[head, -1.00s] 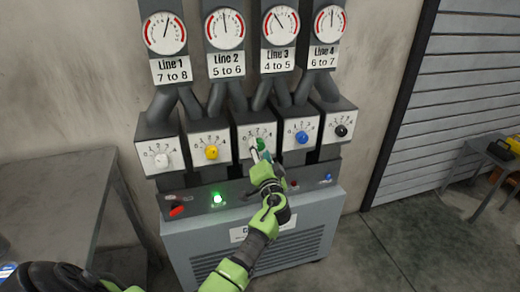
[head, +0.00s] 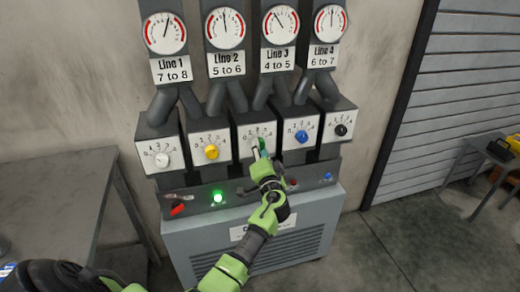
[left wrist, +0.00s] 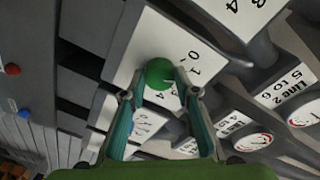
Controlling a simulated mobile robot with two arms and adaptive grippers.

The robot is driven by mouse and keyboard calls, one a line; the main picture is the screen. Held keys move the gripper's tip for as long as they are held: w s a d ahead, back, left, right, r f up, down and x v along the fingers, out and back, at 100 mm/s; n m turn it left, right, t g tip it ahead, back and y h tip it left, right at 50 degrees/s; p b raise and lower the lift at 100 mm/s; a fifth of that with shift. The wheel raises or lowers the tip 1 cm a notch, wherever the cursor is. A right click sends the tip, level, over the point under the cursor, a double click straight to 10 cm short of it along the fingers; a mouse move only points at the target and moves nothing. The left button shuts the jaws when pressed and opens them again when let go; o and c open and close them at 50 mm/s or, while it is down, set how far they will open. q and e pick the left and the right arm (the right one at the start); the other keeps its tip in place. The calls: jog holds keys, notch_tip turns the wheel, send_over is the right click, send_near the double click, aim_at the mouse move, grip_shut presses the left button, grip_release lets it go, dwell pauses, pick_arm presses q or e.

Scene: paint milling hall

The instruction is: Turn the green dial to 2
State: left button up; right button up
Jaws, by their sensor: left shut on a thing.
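The green dial (head: 262,142) sits on the middle white panel (head: 247,131) of the row, with a scale of numbers around it. In the left wrist view the round green dial (left wrist: 159,73) lies between the two fingertips. My left gripper (head: 258,152) reaches up to it from below and is shut on it; the left gripper also shows in the wrist view (left wrist: 158,84). The fingers cover part of the scale, and I cannot read which number the dial points to. My right gripper is not in view.
White (head: 162,160), yellow (head: 211,152), blue (head: 302,137) and black (head: 341,130) dials sit on neighbouring boxes. Below are a red switch (head: 177,210) and a lit green lamp (head: 217,198). A grey table (head: 60,205) stands at left; gauges (head: 165,33) hang above.

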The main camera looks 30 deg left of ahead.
pick_arm(q)
jog(key=shift+m+p, duration=1)
jog(key=shift+m, duration=1.3)
jog(key=o, duration=1.1)
jog(key=v, duration=1.2)
jog(key=shift+d+r, duration=0.1)
jog(key=shift+r, duration=0.2)
